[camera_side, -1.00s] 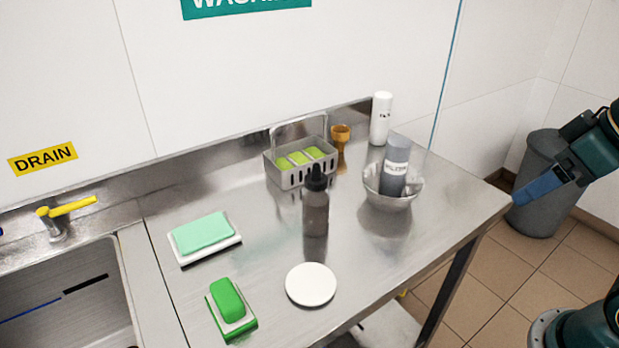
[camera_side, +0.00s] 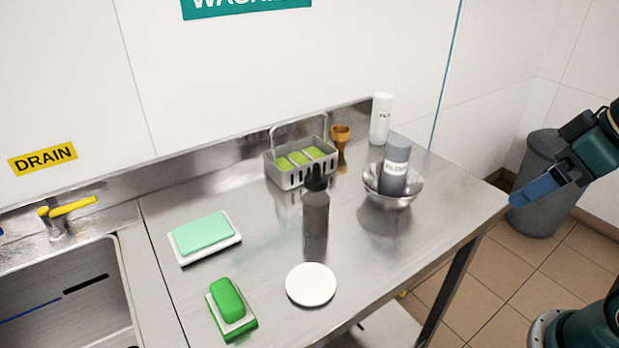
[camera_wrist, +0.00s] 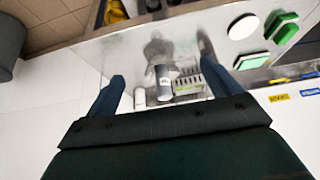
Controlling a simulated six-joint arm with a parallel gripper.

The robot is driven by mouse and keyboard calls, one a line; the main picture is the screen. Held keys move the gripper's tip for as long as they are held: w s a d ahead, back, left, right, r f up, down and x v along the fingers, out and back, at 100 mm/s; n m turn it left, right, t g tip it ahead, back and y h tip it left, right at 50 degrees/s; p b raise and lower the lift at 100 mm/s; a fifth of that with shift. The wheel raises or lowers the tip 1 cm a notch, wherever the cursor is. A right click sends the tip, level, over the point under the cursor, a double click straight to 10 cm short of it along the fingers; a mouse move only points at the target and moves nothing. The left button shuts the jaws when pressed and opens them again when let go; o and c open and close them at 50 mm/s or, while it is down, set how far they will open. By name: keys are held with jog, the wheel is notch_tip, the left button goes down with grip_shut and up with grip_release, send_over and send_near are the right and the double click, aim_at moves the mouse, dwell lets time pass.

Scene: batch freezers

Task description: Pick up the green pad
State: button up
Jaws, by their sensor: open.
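A bright green pad (camera_side: 227,299) lies on a white and green base at the front of the steel counter. A paler mint-green pad (camera_side: 203,233) lies on a white base behind it and to the left. In the wrist view the bright green pad (camera_wrist: 280,24) is at the upper right and the mint pad (camera_wrist: 251,62) is below it. My gripper (camera_side: 518,200) is open and empty, off the counter's right end and far from both pads. In the wrist view its two blue fingers (camera_wrist: 163,72) are spread apart.
Between the pads and my gripper stand a dark bottle (camera_side: 316,212), a steel bowl (camera_side: 388,202) holding a grey bottle (camera_side: 395,166), and a basket (camera_side: 290,178) of green blocks. A white disc (camera_side: 311,285) lies right of the bright pad. A sink (camera_side: 65,295) is at left.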

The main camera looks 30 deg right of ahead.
jog(key=w+a+r+n+g+y, duration=0.25)
jog(key=w+a+n, duration=0.65)
jog(key=w+a, duration=0.55)
jog(key=w+a+f+n+g, duration=0.1)
jog(key=w+a+f+n, duration=0.1)
jog(key=a, duration=0.5)
jog(key=w+a+f+n+g+y, duration=0.1)
jog(key=w+a+f+n, duration=0.2)
jog(key=a, duration=0.3)
jog(key=w+a+f+n+g+y, duration=0.1)
jog(key=w+a+f+n, duration=0.1)
jog(key=a+f+n, duration=0.2)
jog(key=a, duration=0.3)
jog(key=shift+w+a, duration=0.2)
jog(key=shift+a, duration=0.15)
